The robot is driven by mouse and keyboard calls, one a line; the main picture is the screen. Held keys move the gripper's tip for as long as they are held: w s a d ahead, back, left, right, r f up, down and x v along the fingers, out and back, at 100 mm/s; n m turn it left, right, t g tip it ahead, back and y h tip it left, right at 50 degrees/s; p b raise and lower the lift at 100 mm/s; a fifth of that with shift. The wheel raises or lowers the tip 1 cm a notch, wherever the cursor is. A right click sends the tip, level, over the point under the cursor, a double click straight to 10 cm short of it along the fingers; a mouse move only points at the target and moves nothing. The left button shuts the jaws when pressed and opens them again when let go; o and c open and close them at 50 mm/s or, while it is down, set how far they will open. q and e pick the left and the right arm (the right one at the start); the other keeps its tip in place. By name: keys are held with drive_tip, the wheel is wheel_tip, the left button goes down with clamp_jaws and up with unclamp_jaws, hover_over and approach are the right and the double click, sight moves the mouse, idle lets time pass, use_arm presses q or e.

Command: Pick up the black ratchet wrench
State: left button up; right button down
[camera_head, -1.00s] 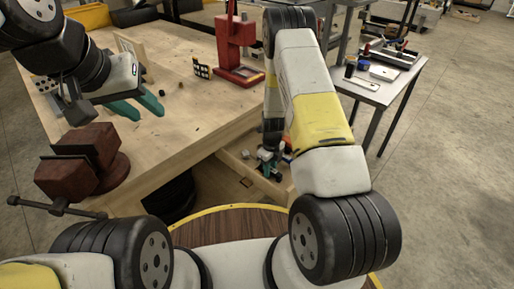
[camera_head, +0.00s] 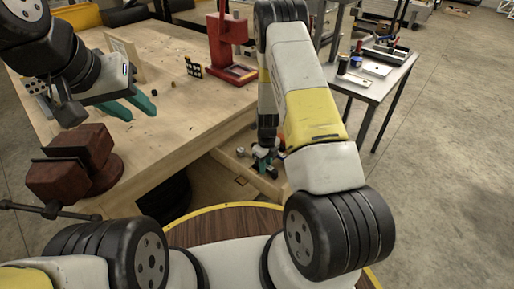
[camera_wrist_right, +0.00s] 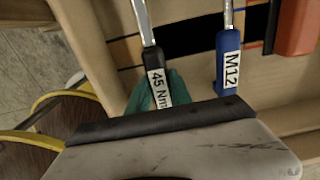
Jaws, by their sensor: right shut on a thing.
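The black ratchet wrench (camera_wrist_right: 157,82) shows in the right wrist view, with a metal shaft, a black handle and a white "45 Nm" label. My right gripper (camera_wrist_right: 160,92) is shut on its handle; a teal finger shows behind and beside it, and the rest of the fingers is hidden. In the head view, my right gripper (camera_head: 263,163) is low in the open drawer (camera_head: 238,166) at the bench front, and the wrench is too small to make out. My left gripper (camera_head: 130,108) is open and empty above the wooden bench (camera_head: 180,115).
A blue-handled tool marked "M12" (camera_wrist_right: 229,62) lies just right of the wrench, with an orange-red object (camera_wrist_right: 296,25) beyond it. A red-brown vise (camera_head: 75,165) stands at the bench's near left corner. A red press (camera_head: 228,45) stands farther back. A grey side table (camera_head: 372,88) is at right.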

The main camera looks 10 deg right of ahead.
wheel_tip(320, 180, up, 11)
drive_tip(key=s+d, duration=1.2)
drive_tip(key=s, duration=0.3)
drive_tip(key=shift+s+f, duration=0.15)
drive_tip(key=shift+f, duration=0.1)
